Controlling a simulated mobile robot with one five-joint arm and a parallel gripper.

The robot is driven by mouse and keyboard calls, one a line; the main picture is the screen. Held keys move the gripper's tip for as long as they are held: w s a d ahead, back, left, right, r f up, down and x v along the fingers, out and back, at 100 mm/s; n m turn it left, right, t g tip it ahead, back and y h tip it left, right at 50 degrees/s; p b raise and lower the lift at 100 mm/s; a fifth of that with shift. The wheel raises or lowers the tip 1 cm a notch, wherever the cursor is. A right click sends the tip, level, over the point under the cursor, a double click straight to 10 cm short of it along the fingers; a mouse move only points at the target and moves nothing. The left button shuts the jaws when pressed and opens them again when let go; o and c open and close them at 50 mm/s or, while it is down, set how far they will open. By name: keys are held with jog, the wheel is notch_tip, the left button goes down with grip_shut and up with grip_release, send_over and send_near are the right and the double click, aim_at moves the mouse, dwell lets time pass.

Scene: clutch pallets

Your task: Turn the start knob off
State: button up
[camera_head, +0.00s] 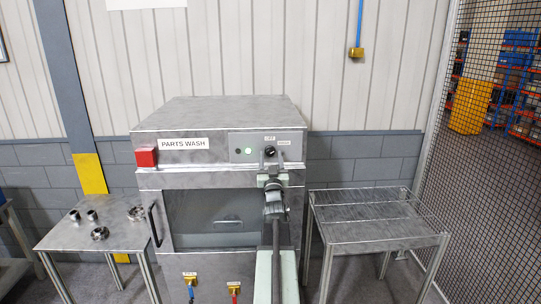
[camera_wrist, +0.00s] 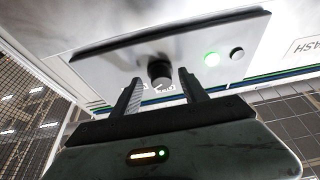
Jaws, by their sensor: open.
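The start knob (camera_head: 270,151) is a small black dial on the grey control panel at the upper right of the parts washer. It also shows in the wrist view (camera_wrist: 160,72), upside down, with a white pointer mark hard to read. My gripper (camera_head: 271,157) is in front of the panel, just below and around the knob. In the wrist view my gripper (camera_wrist: 158,88) is open, with one finger on each side of the knob and gaps visible on both sides. Whether the fingertips reach the panel is unclear. A green lamp (camera_wrist: 211,58) beside the knob is lit.
A small dark button (camera_wrist: 237,53) sits near the lamp. A red box (camera_head: 146,158) is on the washer's left front. A table (camera_head: 75,236) with metal parts stands left, an empty slatted table (camera_head: 375,229) right. The washer door has a black handle (camera_head: 154,225).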

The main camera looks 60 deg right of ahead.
grip_shut()
jog(key=shift+a, duration=0.15)
jog(key=shift+r+n, duration=0.1)
jog(key=shift+n, duration=0.5)
jog(key=n+t+y, duration=0.1)
jog(key=n, duration=0.1)
jog(key=n+t+y+p, duration=0.1)
jog(key=n, duration=0.1)
jog(key=n+y, duration=0.1)
jog(key=n, duration=0.2)
jog(key=shift+s+d+r+t, duration=0.2)
jog(key=shift+d+t, duration=0.15)
jog(key=shift+t, duration=0.05)
jog(key=n+y+p, duration=0.1)
jog(key=n, duration=0.1)
jog(key=n+y+p, duration=0.1)
jog(key=n, duration=0.2)
jog(key=shift+s+d+r+t+y+p, duration=0.1)
jog(key=shift+r+t+y+p, duration=0.05)
jog(key=shift+t+y+p, duration=0.2)
jog(key=shift+n+y+p, duration=0.45)
jog(key=shift+n+p, duration=0.25)
jog(key=shift+n, duration=0.7)
jog(key=shift+s, duration=0.1)
